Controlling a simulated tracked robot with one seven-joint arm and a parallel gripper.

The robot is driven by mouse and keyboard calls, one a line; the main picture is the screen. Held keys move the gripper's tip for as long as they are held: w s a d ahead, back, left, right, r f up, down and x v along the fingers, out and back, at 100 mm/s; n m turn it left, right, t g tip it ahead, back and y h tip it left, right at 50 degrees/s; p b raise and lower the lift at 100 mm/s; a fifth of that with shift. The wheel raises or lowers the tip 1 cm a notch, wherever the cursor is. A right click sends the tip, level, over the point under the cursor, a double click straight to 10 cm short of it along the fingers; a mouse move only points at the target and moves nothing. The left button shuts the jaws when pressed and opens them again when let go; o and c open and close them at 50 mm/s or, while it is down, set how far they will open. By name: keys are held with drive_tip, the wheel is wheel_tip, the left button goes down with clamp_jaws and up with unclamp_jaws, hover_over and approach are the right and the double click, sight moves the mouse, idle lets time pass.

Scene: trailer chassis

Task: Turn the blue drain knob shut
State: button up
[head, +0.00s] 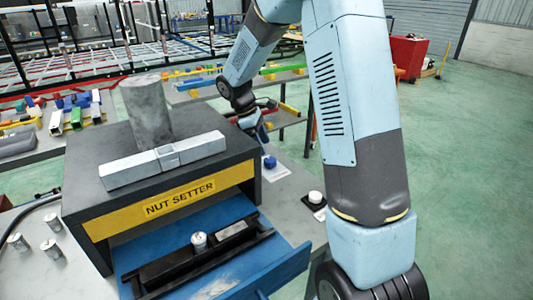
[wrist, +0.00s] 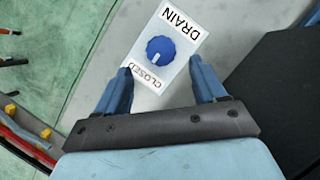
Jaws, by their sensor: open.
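The blue drain knob (wrist: 160,50) sits on a white plate (wrist: 181,32) in the wrist view. The plate reads DRAIN at one end and CLOSED at the other. A short white mark on the knob points down and slightly left in that view, roughly toward the CLOSED end. My gripper (wrist: 160,70) is open and empty. Its two blue fingers show on either side of the plate's lower part, and the knob appears beyond the fingertips, between their lines. In the head view the knob (head: 270,162) is small, on the grey bench right of the cabinet, below my wrist.
A dark cabinet (head: 85,165) labelled NUT SETTER stands left of the knob, with an open blue drawer (head: 290,262). A metal cylinder (head: 148,110) and a metal bar (head: 120,172) are on top. A white knob (head: 315,197) on a black base is nearer the bench's right edge.

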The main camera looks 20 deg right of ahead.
drive_tip(key=v, duration=0.7)
drive_tip(key=shift+r, duration=0.3)
drive_tip(key=shift+w, duration=0.1)
drive_tip(key=s+d+r+m+t+y, duration=0.1)
drive_tip(key=s+d+r+m+t, duration=0.15)
drive_tip(key=s+r, duration=0.45)
drive_tip(key=s+d+r+m+t+y, duration=0.1)
drive_tip(key=s+r+m, duration=0.3)
drive_tip(key=s, duration=0.4)
drive_tip(key=s+d+r+m+t+y, duration=0.1)
drive_tip(key=s+m+t, duration=0.3)
drive_tip(key=s, duration=1.2)
drive_tip(key=shift+d+m+y, duration=0.55)
drive_tip(key=shift+m+y, duration=0.05)
drive_tip(key=shift+m, duration=0.55)
